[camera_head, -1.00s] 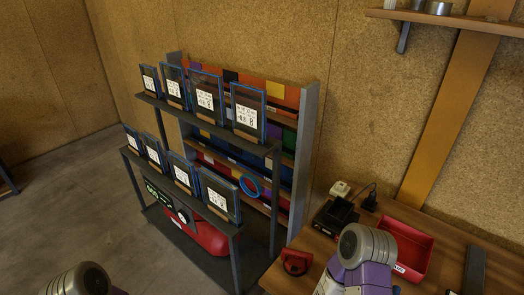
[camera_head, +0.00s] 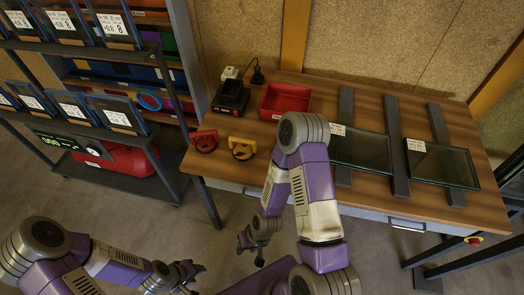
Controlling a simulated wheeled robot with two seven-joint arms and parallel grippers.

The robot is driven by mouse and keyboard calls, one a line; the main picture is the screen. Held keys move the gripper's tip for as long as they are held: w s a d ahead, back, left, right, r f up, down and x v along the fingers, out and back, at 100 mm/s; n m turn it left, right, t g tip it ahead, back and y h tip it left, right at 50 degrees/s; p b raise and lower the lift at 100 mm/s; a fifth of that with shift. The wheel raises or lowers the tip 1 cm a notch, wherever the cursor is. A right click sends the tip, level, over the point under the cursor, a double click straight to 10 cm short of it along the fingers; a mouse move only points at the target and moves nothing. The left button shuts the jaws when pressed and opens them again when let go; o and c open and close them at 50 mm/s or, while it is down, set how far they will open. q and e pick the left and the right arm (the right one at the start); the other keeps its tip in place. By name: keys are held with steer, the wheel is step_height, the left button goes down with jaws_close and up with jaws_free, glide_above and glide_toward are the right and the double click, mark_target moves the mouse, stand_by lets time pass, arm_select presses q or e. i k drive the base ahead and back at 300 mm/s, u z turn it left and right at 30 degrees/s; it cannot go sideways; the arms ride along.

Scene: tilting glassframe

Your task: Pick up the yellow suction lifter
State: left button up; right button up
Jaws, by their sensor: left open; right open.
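The yellow suction lifter (camera_head: 242,147) lies on the wooden table (camera_head: 225,180) near its front left edge. A red suction lifter (camera_head: 204,141) lies just to its left, apart from it. My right gripper (camera_head: 250,254) hangs in front of and below the table edge, apart from the yellow lifter, open and empty. My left gripper (camera_head: 190,270) is at the lower middle-left, low in front of the rack, open and empty. My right arm's elbow stands just right of the yellow lifter and does not cover it.
A red bin (camera_head: 285,100) and a black charger (camera_head: 231,97) stand behind the lifters. Dark bars (camera_head: 393,150) and glass panes (camera_head: 441,164) lie on the table at right. A rack (camera_head: 110,180) with framed panes stands at left.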

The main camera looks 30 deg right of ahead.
mark_target(249, 146)
steer(key=z, duration=0.3)
steer(key=i, duration=0.45)
steer(key=z, duration=1.05)
steer(key=k, duration=1.1)
steer(key=u, duration=0.8)
steer(key=i, duration=1.15)
steer(key=u, duration=0.25)
